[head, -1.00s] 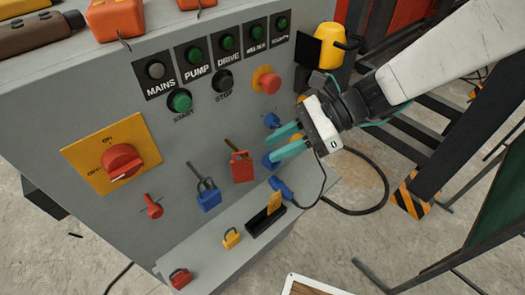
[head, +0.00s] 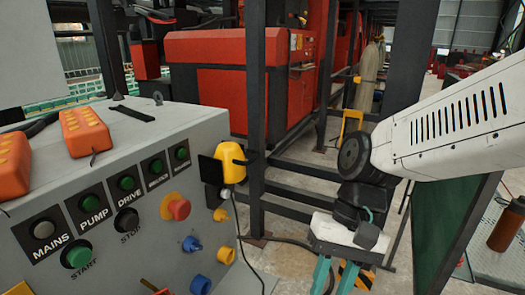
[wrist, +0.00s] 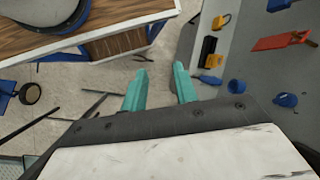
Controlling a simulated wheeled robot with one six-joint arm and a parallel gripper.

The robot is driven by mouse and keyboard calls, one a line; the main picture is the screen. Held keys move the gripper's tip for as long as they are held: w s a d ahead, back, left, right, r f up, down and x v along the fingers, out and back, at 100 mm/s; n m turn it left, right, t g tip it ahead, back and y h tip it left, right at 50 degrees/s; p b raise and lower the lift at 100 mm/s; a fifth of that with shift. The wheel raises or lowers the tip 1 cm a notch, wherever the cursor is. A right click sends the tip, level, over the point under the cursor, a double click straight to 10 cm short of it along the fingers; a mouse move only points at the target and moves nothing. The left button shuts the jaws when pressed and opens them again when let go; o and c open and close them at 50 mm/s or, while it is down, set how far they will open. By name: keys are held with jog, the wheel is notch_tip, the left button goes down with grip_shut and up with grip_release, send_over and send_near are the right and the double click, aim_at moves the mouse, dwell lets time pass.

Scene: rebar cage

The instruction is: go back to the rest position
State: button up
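My gripper (head: 334,280) has teal fingers and hangs at the lower right of the head view, to the right of the grey control panel (head: 150,205). The fingertips are cut off by the bottom edge there. In the wrist view my gripper (wrist: 160,78) shows two teal fingers apart with bare floor between them. It is open and holds nothing. The panel (wrist: 258,65) stands to its right in the wrist view, apart from the fingers.
A wooden-topped table (wrist: 90,45) lies at the upper left of the wrist view. A yellow device (head: 232,162) sits at the panel's corner. Dark posts (head: 257,120) and a red machine (head: 215,90) stand behind. A green panel (head: 450,235) stands at right.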

jog(key=s+d+r+t+h, duration=0.1)
jog(key=s+d+r+t, duration=0.1)
jog(key=d, duration=0.5)
jog(key=s+d+r+t+h, duration=0.2)
jog(key=d+r+t, duration=0.1)
jog(key=d, duration=0.5)
jog(key=shift+s+d+r+t, duration=0.2)
jog(key=shift+d+r+t, duration=0.15)
jog(key=shift+r, duration=0.35)
jog(key=shift+a, duration=0.1)
dwell(2.7)
